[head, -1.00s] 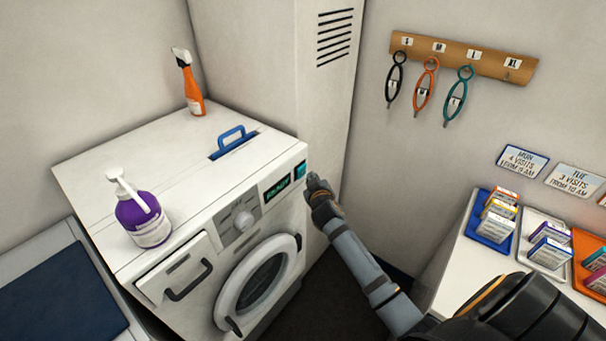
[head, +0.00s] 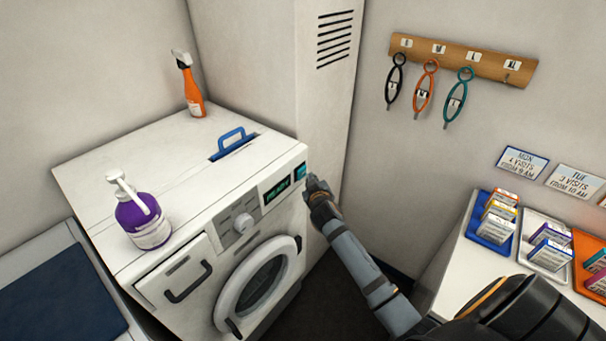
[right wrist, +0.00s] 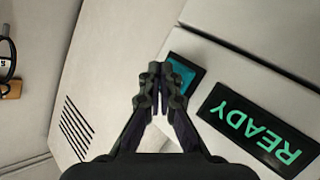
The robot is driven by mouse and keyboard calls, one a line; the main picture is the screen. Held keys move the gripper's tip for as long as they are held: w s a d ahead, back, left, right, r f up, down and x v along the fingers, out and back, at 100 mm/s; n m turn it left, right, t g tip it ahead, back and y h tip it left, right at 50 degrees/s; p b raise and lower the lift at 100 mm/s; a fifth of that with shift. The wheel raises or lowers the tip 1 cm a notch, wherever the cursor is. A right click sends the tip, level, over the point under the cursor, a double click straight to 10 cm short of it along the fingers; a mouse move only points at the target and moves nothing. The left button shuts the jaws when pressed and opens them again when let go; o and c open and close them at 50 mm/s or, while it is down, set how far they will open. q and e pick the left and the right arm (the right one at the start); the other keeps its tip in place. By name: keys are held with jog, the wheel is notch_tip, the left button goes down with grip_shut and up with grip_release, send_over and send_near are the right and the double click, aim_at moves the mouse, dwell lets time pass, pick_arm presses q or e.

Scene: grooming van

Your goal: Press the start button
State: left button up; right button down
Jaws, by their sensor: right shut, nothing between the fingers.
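The start button is the teal square (head: 300,171) at the right end of the washing machine's front panel; it also shows in the right wrist view (right wrist: 181,75), partly hidden behind my fingers. Beside it a dark display (right wrist: 262,128) reads READY in green. The washing machine (head: 160,160) is white, with a round door at the front. My right gripper (head: 312,180) is shut and empty, its fingertips right by the button. I cannot tell whether they touch it. My left gripper is not in view.
A purple pump bottle (head: 143,217) and an orange spray bottle (head: 190,88) stand on the machine top, near a blue handle (head: 232,139). A tall cabinet (head: 300,75) stands behind the panel's right end. A counter with trays of small boxes (head: 490,229) is at right.

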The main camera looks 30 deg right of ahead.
jog(key=shift+w, duration=0.15)
dwell(0.4)
jog(key=shift+w+a, duration=0.15)
jog(key=shift+w, duration=0.1)
jog(key=shift+w+a, duration=0.2)
jog(key=shift+w, duration=0.3)
dwell(0.7)
jog(key=shift+s, duration=0.1)
jog(key=shift+s+d, duration=0.35)
jog(key=shift+s, duration=0.45)
jog(key=s, duration=0.1)
jog(key=s+d+p, duration=0.1)
jog(key=s, duration=0.1)
jog(key=s+d, duration=0.1)
jog(key=shift+s+p, duration=0.35)
jog(key=shift+p, duration=0.05)
